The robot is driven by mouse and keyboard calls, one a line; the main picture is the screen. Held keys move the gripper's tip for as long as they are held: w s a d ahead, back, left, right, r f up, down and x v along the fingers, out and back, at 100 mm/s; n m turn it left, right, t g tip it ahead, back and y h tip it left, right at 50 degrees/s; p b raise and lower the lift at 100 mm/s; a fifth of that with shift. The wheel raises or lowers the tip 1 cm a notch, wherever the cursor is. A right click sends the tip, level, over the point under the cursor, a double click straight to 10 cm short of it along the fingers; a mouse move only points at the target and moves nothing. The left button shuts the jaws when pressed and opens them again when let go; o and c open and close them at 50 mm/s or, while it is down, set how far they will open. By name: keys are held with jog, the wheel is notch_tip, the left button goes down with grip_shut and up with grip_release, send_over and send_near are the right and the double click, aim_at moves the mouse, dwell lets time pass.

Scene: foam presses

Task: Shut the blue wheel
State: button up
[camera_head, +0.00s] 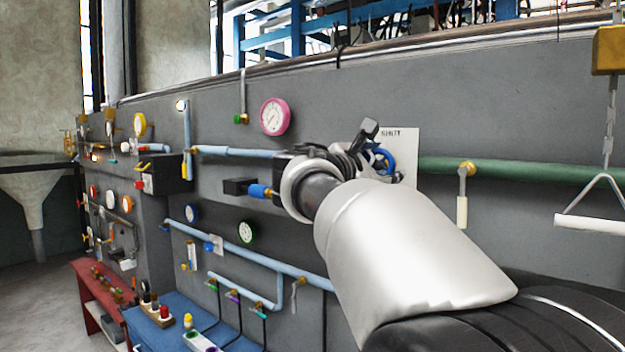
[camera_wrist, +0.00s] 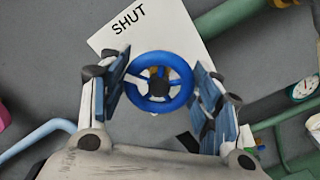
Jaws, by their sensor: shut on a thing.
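The blue wheel (camera_wrist: 178,99) is a round spoked handwheel with a dark centre, in the middle of the wrist view. In the head view only part of the wheel (camera_head: 386,159) shows, behind my gripper (camera_head: 366,150). In the wrist view my gripper (camera_wrist: 160,84) has one finger on each side of the rim, and it is closed on the wheel. The white sign (camera_wrist: 182,32) behind the wheel reads SHUT. The sign also shows in the head view (camera_head: 408,146), partly covered by my gripper.
A green pipe (camera_head: 540,169) runs right from the sign, with a pale lever handle (camera_head: 462,212) hanging below. A white pull handle (camera_head: 592,223) hangs at far right. A pink gauge (camera_head: 275,116) and a light blue pipe (camera_head: 240,152) are on the grey wall to the left.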

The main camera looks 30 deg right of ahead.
jog(key=m+b, duration=0.3)
jog(key=m, duration=0.1)
jog(key=shift+f, duration=0.2)
jog(key=shift+m+b, duration=1)
jog(key=shift+m, duration=0.2)
jog(key=shift+r, duration=0.1)
jog(key=o, duration=1.1)
jog(key=shift+a, duration=0.1)
jog(key=v, duration=1.2)
